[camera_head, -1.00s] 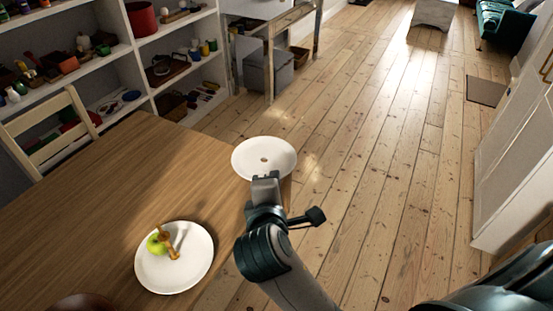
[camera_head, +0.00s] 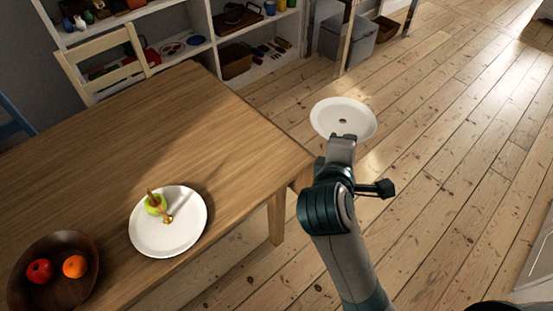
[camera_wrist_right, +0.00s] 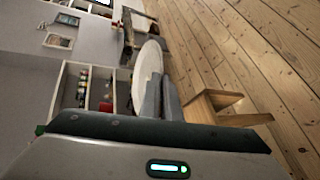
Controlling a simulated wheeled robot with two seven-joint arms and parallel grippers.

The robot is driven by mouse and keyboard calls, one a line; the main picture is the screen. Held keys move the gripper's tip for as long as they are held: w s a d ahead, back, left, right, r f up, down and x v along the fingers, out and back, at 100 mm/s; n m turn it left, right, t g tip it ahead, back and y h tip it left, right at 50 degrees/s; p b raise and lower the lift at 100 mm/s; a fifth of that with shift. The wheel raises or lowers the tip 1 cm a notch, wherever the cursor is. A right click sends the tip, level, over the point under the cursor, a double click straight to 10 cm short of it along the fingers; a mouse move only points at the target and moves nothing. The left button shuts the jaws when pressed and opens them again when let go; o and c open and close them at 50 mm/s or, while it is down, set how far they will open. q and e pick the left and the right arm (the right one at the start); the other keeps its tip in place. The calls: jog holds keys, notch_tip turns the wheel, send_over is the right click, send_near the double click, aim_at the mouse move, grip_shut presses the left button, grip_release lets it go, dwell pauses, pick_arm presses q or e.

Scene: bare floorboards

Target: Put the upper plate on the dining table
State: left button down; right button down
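A white plate (camera_head: 325,113) with a small dark spot in its middle is held by the rim in my right gripper (camera_head: 342,143). In the head view it appears over the floorboards, to the right of the dining table's (camera_head: 235,125) near corner. In the right wrist view the plate (camera_wrist_right: 148,68) shows edge-on between the gripper's fingers (camera_wrist_right: 161,100). A second white plate (camera_head: 155,240) lies on the table near its front edge, carrying a green apple (camera_head: 154,207) and a small brown item (camera_head: 168,218). My left gripper is not in view.
A dark brown bowl (camera_head: 45,295) with a red and an orange fruit stands on the table at lower left. A wooden chair (camera_head: 105,62) is at the far side. Shelves (camera_head: 190,20) stand behind. The table's middle and right part is bare.

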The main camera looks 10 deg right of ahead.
jog(key=shift+a+r, duration=0.1)
jog(key=n+t+y+p, duration=0.2)
jog(key=n+y+p, duration=0.5)
jog(key=p, duration=0.2)
send_over(270, 183)
notch_tip(270, 183, down, 19)
jog(key=shift+r, duration=0.15)
notch_tip(270, 183, down, 7)
jog(key=b, duration=0.7)
jog(key=shift+r, duration=0.15)
